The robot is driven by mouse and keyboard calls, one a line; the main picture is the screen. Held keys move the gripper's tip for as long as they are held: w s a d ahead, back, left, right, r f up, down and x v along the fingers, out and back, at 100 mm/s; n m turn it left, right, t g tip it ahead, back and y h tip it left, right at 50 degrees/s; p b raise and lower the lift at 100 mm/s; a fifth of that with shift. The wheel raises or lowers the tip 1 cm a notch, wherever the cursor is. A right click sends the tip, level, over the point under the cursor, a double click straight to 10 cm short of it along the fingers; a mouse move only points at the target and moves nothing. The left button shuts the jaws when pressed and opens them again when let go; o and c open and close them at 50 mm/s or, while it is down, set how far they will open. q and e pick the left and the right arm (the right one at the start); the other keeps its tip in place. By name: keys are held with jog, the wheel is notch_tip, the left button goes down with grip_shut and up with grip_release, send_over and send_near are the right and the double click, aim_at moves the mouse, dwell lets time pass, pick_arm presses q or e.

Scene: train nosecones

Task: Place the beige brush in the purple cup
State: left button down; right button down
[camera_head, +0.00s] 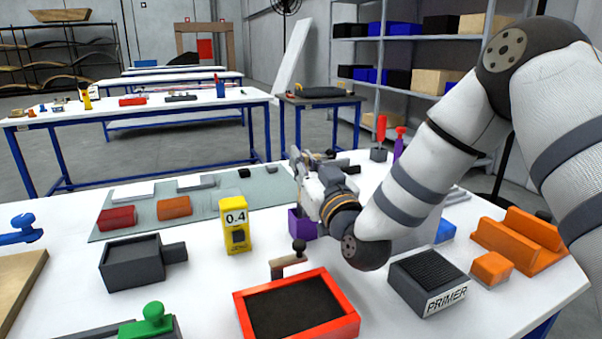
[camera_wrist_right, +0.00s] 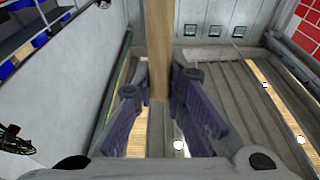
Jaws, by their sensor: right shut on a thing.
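The purple cup (camera_head: 302,224) stands on the white table near the middle of the head view, its right side partly hidden by my right arm. My right gripper (camera_head: 308,165) is above the cup and appears a little beyond it. In the right wrist view, the gripper (camera_wrist_right: 165,100) is shut on a beige wooden bar, the beige brush (camera_wrist_right: 158,45), which runs up between the purple-grey finger pads. The brush is hard to make out in the head view, and its bristles cannot be told. My left gripper is not in view.
A yellow 0.4 box (camera_head: 235,225) stands left of the cup. A red-rimmed tray (camera_head: 297,325) with a knobbed beige tool (camera_head: 288,265) is in front. A PRIMER box (camera_head: 428,282) and orange blocks (camera_head: 520,240) are right. A grey-green mat (camera_head: 265,185) lies behind.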

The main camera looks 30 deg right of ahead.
jog(key=shift+f, duration=0.9)
jog(key=shift+r, duration=0.15)
jog(key=c, duration=1.6)
grip_release()
jog(key=shift+c, duration=0.2)
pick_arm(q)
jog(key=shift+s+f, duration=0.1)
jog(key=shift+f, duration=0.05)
pick_arm(e)
jog(key=shift+r, duration=0.1)
